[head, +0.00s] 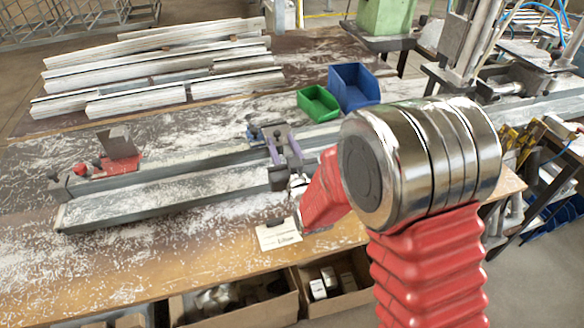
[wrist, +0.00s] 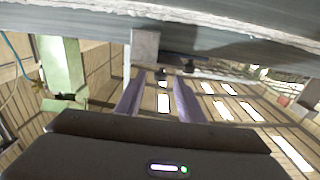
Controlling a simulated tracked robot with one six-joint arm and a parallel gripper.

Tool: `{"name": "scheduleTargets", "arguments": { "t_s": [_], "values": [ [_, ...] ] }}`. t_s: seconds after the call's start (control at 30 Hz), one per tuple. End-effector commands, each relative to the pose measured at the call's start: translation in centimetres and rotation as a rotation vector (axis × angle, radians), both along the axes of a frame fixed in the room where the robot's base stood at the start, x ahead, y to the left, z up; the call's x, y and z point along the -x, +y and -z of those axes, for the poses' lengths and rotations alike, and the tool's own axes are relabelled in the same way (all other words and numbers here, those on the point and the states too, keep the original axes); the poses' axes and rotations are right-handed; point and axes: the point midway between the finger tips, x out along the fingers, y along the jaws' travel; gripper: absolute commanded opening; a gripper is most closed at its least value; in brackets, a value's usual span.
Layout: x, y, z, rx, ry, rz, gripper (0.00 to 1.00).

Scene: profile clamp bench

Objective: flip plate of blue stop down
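The blue stop (head: 256,131) sits on the rail near the middle of the bench, just beyond my gripper in the head view, which partly hides it. My gripper (head: 281,141) has two purple fingers. In the wrist view its fingers (wrist: 158,80) stand apart with nothing visible between them. A grey plate (wrist: 145,48) shows just beyond the fingertips, against the rail; it appears to be the blue stop's plate, apart from the fingers. I cannot tell its exact tilt.
A red stop (head: 122,165) with a raised grey plate (head: 117,141) sits at the rail's left. Green (head: 318,103) and blue bins (head: 354,86) stand behind my gripper. Profiles (head: 160,65) lie stacked at the back. A white label card (head: 278,234) lies at the front edge.

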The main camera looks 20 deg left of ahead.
Motion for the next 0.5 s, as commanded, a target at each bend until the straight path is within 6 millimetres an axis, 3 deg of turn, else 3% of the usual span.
{"name": "scheduleTargets", "arguments": {
  "t_s": [0.5],
  "values": [
    [6.7,-4.6,0.2,0.002,0.002,0.000,0.35]
  ]
}}
